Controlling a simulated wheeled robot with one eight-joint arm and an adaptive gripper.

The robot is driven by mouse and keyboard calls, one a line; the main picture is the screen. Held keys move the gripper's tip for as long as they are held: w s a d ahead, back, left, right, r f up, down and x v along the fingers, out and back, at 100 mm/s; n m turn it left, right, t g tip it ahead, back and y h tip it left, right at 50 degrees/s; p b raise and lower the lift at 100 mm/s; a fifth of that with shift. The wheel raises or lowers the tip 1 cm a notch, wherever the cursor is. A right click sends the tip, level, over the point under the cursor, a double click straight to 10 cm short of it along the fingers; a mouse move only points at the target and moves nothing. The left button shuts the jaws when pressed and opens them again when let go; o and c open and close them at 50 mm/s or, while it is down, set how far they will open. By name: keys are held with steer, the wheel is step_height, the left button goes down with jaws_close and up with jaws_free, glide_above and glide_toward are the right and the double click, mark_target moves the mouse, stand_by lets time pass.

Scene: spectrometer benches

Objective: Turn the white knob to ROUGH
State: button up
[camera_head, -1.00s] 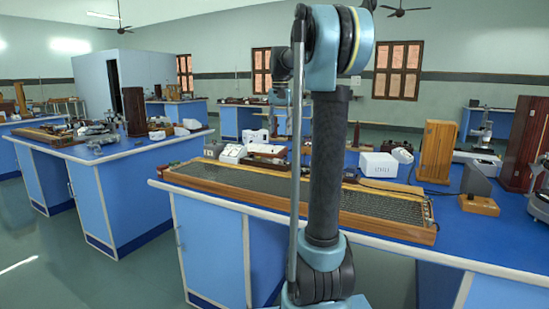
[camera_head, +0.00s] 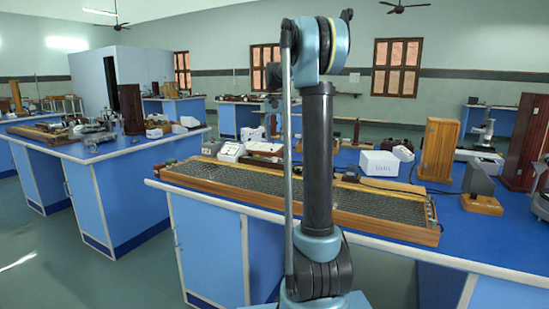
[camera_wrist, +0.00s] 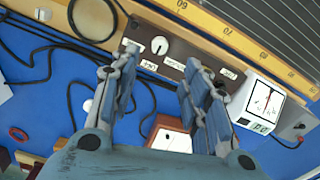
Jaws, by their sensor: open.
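The white knob (camera_wrist: 160,45) shows in the wrist view as a small round dial with a dark pointer mark. It sits on a long brown box (camera_wrist: 198,67) with several small white labels, whose words I cannot read for certain. My gripper (camera_wrist: 159,66) is open and empty, its two blue-grey fingers spread wide below the knob in the picture. The knob lies beyond the gap between the fingertips and appears apart from them. In the head view my arm stands in front of the bench and hides much of this area.
A wooden strip with a printed scale (camera_wrist: 225,32) runs behind the box. A white meter (camera_wrist: 263,102) stands at right. Black cables (camera_wrist: 42,38) and a ring (camera_wrist: 92,18) lie at left. A reddish-brown box (camera_wrist: 170,135) shows between the fingers on the blue bench (camera_head: 510,225).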

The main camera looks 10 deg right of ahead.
mark_target(275, 159)
step_height(275, 159, down, 10)
steer(key=shift+r, duration=0.1)
stand_by(0.4)
jaws_close()
